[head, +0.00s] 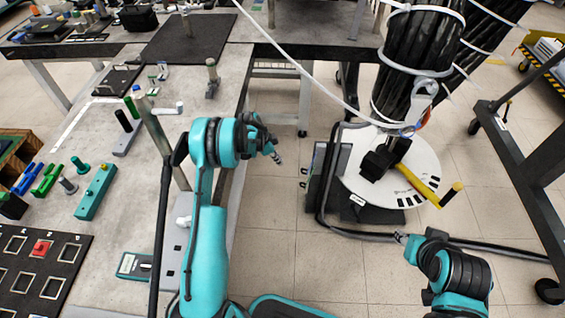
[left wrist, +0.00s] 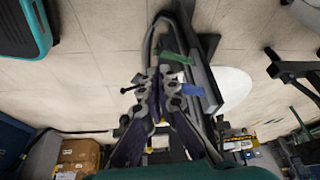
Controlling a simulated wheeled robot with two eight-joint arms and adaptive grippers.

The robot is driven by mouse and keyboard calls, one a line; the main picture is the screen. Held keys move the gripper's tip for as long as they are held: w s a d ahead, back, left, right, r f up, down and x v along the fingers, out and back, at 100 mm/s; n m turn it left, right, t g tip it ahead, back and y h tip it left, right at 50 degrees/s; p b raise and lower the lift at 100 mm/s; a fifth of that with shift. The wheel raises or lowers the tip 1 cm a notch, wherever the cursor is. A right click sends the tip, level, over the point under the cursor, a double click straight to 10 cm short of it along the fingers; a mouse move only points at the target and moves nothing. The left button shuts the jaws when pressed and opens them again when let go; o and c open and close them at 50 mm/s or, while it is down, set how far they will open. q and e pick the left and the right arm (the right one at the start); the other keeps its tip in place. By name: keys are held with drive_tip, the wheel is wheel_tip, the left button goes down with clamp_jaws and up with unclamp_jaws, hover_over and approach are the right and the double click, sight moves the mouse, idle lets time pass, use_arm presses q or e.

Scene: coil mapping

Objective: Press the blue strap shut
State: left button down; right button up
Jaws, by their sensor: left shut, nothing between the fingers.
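In the left wrist view a blue strap (left wrist: 195,90) sticks out along the dark frame. A green strap (left wrist: 175,57) sits a little above it in that picture. I cannot make out the blue strap for sure in the head view. My left gripper (head: 277,158) is shut and empty, over the floor gap left of the coil stand. In the left wrist view its fingertips (left wrist: 158,78) are left of the blue strap and look apart from it. My right gripper (head: 401,238) is low at the right, below the stand; its finger state is unclear.
A white round plate (head: 415,160) carries a yellow-handled crank (head: 432,190) under a thick black cable bundle (head: 415,55) with white ties. A black hose (head: 325,200) curves round the stand. The grey workbench (head: 160,160) with tools fills the left. A dark cart stands at the right.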

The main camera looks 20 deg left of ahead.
use_arm(q)
drive_tip(key=w+d+f+b, duration=0.3)
drive_tip(key=d+f+b, duration=0.1)
drive_tip(key=d+f, duration=0.2)
drive_tip(key=shift+x, duration=0.9)
drive_tip(key=shift+w, duration=0.15)
